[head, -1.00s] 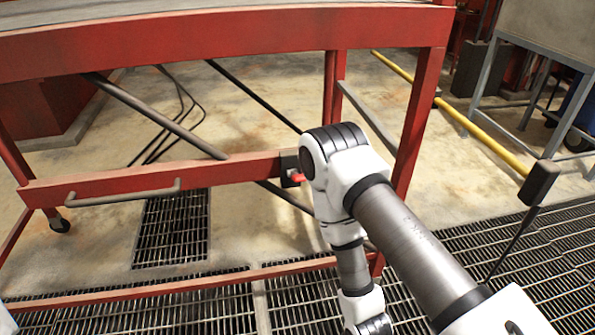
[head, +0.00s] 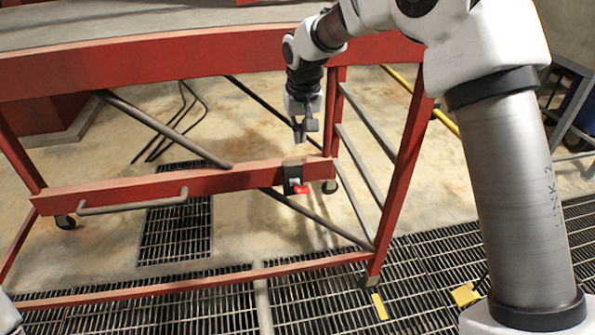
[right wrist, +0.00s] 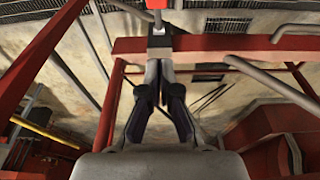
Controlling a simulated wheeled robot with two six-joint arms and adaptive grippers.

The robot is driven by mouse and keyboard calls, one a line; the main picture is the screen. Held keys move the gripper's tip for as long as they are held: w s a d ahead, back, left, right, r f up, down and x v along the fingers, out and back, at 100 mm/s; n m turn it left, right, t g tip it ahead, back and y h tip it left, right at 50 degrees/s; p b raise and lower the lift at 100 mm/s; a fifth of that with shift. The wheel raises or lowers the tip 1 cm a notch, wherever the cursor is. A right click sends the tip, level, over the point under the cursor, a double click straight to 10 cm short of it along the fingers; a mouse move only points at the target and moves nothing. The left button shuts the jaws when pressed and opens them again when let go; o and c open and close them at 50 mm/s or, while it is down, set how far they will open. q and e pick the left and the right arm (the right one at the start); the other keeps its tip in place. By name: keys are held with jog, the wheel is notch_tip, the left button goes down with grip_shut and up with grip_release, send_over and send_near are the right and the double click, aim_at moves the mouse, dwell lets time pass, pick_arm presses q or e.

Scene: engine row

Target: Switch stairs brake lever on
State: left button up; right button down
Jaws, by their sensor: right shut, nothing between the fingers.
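The stairs brake lever (head: 300,188) is a small red handle on a dark bracket, at the right part of the red crossbar (head: 235,180) of the stairs. Its red end points outward and slightly down. It also shows at the top edge of the right wrist view (right wrist: 157,5). My right gripper (head: 299,138) is shut and empty, pointing down just above the bracket, apart from the lever. In the right wrist view its fingertips (right wrist: 158,68) meet close to the crossbar. My left gripper is not in view.
A grey bar handle (head: 130,204) sticks out from the crossbar, left of the lever. Red legs (head: 405,165) and a low red rail (head: 150,290) frame the stairs. Metal grating (head: 420,260) covers the near floor. Space in front of the lever is clear.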

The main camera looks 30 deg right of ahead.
jog(key=s, duration=0.1)
jog(key=p, duration=0.2)
send_over(300, 186)
jog(key=w, duration=0.1)
jog(key=x, duration=0.3)
jog(key=s+x, duration=0.1)
jog(key=x, duration=0.5)
jog(key=shift+s+a+f, duration=0.1)
jog(key=shift+s, duration=0.25)
jog(key=f, duration=0.1)
jog(key=s+f+p, duration=0.1)
jog(key=f, duration=0.1)
jog(key=shift+s+a+f, duration=0.2)
jog(key=shift+s, duration=0.05)
jog(key=shift+s+a+f, duration=0.1)
jog(key=shift+s+f, duration=0.1)
jog(key=shift+s, duration=0.05)
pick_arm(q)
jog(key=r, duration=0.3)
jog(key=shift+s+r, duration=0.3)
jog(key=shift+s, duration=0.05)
pick_arm(e)
jog(key=shift+w, duration=0.1)
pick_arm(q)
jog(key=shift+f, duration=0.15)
pick_arm(e)
jog(key=shift+f, duration=0.15)
